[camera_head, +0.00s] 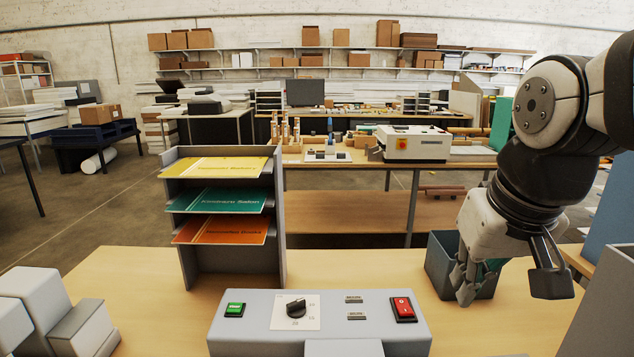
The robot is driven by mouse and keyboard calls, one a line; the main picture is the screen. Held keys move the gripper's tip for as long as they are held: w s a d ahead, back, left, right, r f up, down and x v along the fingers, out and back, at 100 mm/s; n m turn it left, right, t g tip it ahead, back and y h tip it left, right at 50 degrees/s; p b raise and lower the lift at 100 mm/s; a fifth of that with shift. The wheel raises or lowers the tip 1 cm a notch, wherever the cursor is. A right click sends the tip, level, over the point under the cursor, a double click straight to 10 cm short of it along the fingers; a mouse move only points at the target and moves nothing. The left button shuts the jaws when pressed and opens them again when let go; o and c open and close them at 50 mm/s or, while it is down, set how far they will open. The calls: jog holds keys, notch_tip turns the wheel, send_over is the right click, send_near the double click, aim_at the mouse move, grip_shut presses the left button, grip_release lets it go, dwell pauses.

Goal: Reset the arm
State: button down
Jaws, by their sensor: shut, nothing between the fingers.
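My arm comes in from the upper right and bends down at the wrist. My gripper (464,284) hangs with its fingers pointing down over the right part of the near table. Its fingers are shut and hold nothing. They overlap the dark grey bin (437,264) in the picture; I cannot tell whether they are in front of it or touching it. The gripper hides part of the bin and most of a green item at it.
The laminator's control panel (258,329), with a green button, a dial and a red switch, stands at the front. A grey rack (186,265) holds yellow, green and orange sheets. Light grey blocks (83,326) stand at left. Table (135,275) between is bare.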

jog(key=s+f+t, duration=0.1)
jog(key=s, duration=0.7)
jog(key=shift+s+f+t, duration=0.15)
jog(key=shift+t, duration=0.15)
